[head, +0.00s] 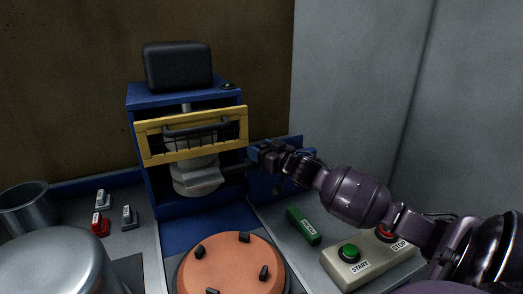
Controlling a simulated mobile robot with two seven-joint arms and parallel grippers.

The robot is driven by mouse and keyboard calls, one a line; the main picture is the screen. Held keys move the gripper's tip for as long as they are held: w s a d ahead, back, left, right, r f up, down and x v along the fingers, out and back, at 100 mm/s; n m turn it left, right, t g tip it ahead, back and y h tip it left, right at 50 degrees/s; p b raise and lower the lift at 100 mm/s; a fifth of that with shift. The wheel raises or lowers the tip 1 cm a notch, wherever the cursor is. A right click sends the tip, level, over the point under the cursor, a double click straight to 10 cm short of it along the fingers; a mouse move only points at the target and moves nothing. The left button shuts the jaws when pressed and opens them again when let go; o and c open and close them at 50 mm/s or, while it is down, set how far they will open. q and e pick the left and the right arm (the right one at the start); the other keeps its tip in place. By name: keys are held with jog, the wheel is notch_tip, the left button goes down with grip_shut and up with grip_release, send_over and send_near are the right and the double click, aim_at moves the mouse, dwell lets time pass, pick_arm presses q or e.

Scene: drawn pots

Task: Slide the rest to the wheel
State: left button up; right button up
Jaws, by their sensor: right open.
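A blue cabinet (145,170) stands at the back with a yellow barred guard (155,148) across its opening. Behind and below the guard is a pale grey stepped block (198,180) with a thin rod toward its right side. I cannot tell for sure whether this block is the rest. An orange round disc (228,268) with several black pegs lies in front; whether it is the wheel is unclear. My right gripper (259,154) is open, just right of the guard's right end. Contact is unclear. My left gripper is out of view.
A START/STOP box (357,266) and a green labelled block (303,226) lie under my right arm. Metal pots (25,208) and small labelled red and grey pieces (100,225) are at left. A black box (177,65) tops the cabinet.

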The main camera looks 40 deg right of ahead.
jog(key=s, duration=1)
jog(key=shift+s, duration=0.4)
dwell(0.4)
